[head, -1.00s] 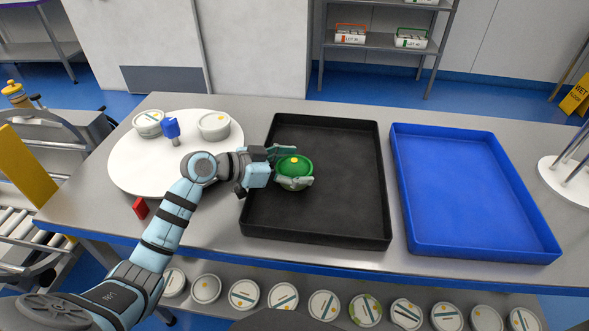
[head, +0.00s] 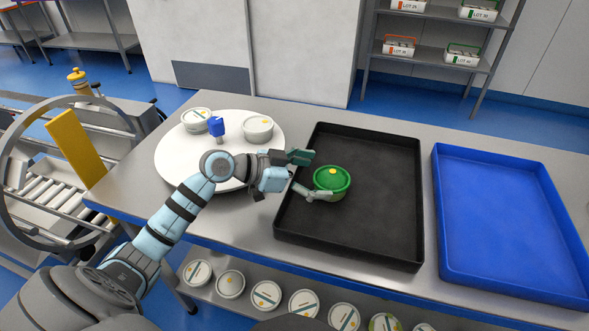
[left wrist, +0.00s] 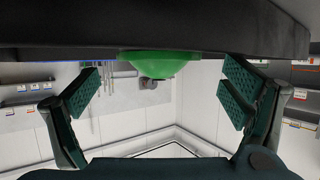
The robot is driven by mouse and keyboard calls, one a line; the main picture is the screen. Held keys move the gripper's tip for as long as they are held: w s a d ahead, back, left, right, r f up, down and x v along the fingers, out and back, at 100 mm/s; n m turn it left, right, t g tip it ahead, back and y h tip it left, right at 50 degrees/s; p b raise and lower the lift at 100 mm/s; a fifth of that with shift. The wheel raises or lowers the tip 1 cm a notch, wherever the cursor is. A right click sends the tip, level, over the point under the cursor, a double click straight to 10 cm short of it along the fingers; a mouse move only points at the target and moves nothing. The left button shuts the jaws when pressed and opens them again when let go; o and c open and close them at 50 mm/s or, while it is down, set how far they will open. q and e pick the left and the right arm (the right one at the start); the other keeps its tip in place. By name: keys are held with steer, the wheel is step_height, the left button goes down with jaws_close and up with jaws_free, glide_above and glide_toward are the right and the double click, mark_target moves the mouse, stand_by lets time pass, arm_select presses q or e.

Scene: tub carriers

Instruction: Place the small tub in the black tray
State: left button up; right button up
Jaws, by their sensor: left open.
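The small tub (head: 331,184) is green with a green lid and a yellow dot on top. It stands upright inside the black tray (head: 400,250), in its left half. My left gripper (head: 309,176) is open just left of the tub, its fingers spread either side of the tub's near side. In the left wrist view, which looks upside down, the tub (left wrist: 160,63) shows against the black tray (left wrist: 50,50), beyond and between the spread fingers of the left gripper (left wrist: 162,92), with clear gaps on both sides. My right gripper is out of view.
A blue tray (head: 510,225) lies right of the black one. A white round board (head: 175,160) at left carries two white tubs (head: 196,121) (head: 258,129) and a blue knob-like item (head: 218,127). Several white tubs line a shelf below. The rest of the black tray is empty.

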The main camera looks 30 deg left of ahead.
arm_select(q)
steer(key=p+v, duration=0.1)
steer(key=v, duration=0.6)
steer(key=shift+s+a+r, duration=0.1)
steer(key=shift+s, duration=0.1)
